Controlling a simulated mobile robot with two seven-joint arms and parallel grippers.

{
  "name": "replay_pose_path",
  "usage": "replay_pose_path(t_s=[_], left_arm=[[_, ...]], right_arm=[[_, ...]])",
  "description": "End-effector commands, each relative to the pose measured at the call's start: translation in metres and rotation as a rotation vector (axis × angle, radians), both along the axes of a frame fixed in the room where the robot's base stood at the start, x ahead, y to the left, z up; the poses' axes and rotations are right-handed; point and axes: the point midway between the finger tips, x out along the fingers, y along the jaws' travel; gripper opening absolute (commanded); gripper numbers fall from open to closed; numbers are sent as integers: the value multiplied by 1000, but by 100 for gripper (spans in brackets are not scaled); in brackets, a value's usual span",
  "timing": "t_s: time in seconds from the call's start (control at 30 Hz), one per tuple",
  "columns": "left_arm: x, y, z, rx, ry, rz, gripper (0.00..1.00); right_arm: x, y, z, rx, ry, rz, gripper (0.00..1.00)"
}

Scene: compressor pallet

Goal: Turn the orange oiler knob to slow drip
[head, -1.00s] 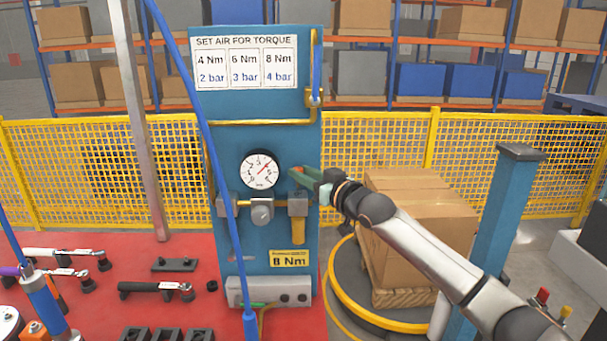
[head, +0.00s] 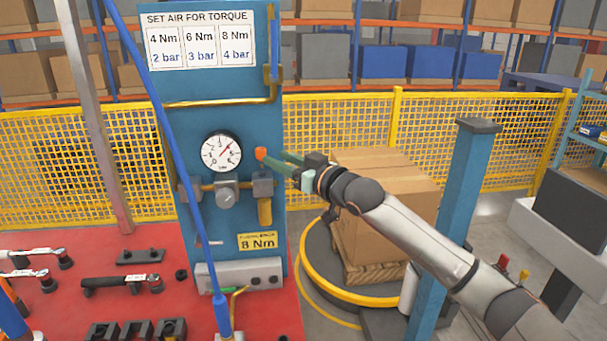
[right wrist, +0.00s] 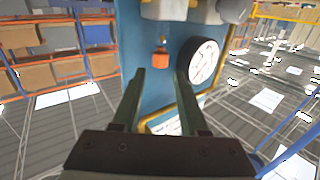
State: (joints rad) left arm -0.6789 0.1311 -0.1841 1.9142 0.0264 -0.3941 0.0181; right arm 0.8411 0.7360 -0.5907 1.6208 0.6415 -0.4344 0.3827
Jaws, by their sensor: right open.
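The orange oiler knob (head: 260,153) shows beside the pressure gauge (head: 221,152), near the right edge of the blue panel (head: 170,110). In the right wrist view the knob (right wrist: 161,61) sits on a small brass stem, beyond the fingertips and roughly in line with the gap between them. My right gripper (head: 276,161) is open and empty, with its green fingers pointing left at the knob. In the right wrist view its two fingers (right wrist: 160,78) are spread, with nothing between them; the knob looks apart from both. My left gripper is not in view.
Below the gauge are a grey regulator knob (head: 226,194), brass pipe and a yellow-bottomed filter (head: 264,210). A blue hose (head: 150,100) hangs across the panel. Wrenches (head: 122,283) lie on the red bench (head: 75,250). A blue post (head: 458,200) and boxes (head: 385,190) stand right.

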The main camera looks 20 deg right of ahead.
Motion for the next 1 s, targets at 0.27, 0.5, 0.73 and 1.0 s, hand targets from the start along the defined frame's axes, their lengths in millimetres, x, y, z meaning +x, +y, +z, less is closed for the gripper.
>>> replay_pose_path(t_s=[0.27, 0.5, 0.73, 1.0], left_arm=[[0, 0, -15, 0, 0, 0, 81], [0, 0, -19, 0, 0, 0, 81], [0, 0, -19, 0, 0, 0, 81], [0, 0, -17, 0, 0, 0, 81]], right_arm=[[-46, -17, -3, -4, 1, 0, 43], [-67, -25, -1, -2, 2, -1, 43], [-70, -25, 0, 0, 1, 0, 43], [-64, -25, 8, 3, -23, -12, 62]])
